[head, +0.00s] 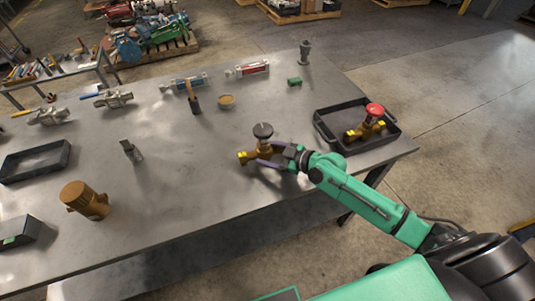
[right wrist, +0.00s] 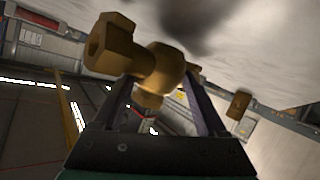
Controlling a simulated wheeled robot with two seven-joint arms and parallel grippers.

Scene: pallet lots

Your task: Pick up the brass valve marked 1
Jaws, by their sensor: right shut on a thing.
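My right gripper (head: 266,155) is shut on this valve's body. A second brass valve, with a red handwheel (head: 375,110), lies in the black tray (head: 330,136) at the right end of the table. Both valves carry small yellow tags, but the numbers are too small to read. I cannot tell whether the held valve touches the table. My left gripper is not in view.
A brown-brass cylindrical fitting (head: 86,201) and an empty black tray (head: 37,161) are at the left. A small dark block (head: 131,152), a brush-like tool (head: 192,97) and a round tin (head: 226,101) stand mid-table. Bare table lies left of the held valve.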

